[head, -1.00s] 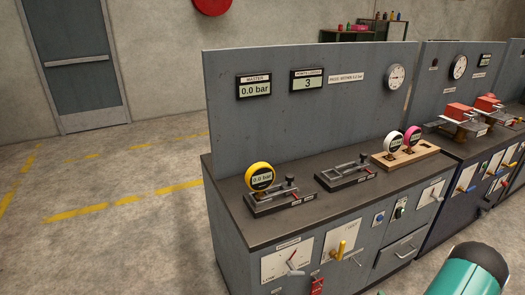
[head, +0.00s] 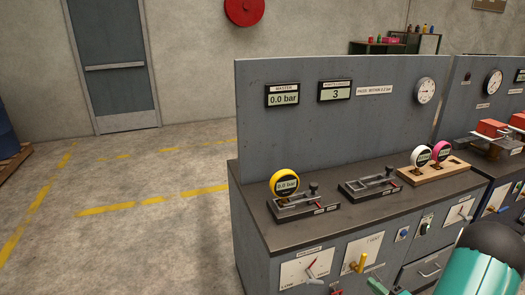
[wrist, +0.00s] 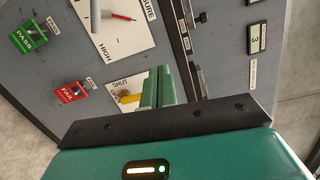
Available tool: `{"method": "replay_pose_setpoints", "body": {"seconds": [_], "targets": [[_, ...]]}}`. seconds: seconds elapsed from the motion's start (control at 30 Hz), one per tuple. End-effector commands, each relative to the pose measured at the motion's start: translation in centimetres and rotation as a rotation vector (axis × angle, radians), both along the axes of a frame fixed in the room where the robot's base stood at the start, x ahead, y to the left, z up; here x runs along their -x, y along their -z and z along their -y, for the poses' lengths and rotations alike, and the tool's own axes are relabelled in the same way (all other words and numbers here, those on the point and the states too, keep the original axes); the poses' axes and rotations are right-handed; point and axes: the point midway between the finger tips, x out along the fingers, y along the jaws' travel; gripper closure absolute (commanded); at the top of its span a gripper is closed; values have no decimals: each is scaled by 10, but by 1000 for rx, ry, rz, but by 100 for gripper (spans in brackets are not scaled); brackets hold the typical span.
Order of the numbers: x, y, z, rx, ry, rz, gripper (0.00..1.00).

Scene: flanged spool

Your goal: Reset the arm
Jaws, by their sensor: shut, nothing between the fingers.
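My gripper (wrist: 158,88) shows in the wrist view as two green fingers pressed together, with nothing between them. Its fingertips lie in front of the grey cabinet front, overlapping the yellow valve handle (wrist: 128,97) and its white plate in the picture; I cannot tell whether they touch.
The grey bench (head: 335,205) carries a yellow gauge (head: 285,183), two clamp fixtures, and a wooden rack (head: 435,173) with white and pink gauges. Open floor lies left, with a blue barrel (head: 6,132).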

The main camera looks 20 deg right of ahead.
Motion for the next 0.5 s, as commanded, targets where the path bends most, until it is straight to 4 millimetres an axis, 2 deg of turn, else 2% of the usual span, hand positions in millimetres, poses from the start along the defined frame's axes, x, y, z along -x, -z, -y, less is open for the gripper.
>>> {"method": "replay_pose_setpoints", "body": {"seconds": [0.03,0.2,0.37,0.5], "targets": [[-13,-19,-17,9,-77,-9,100],[-39,-73,-88,33,-359,-88,100],[-44,-115,-156,97,-599,-195,100],[-36,-144,-209,186,-776,-303,100]]}}
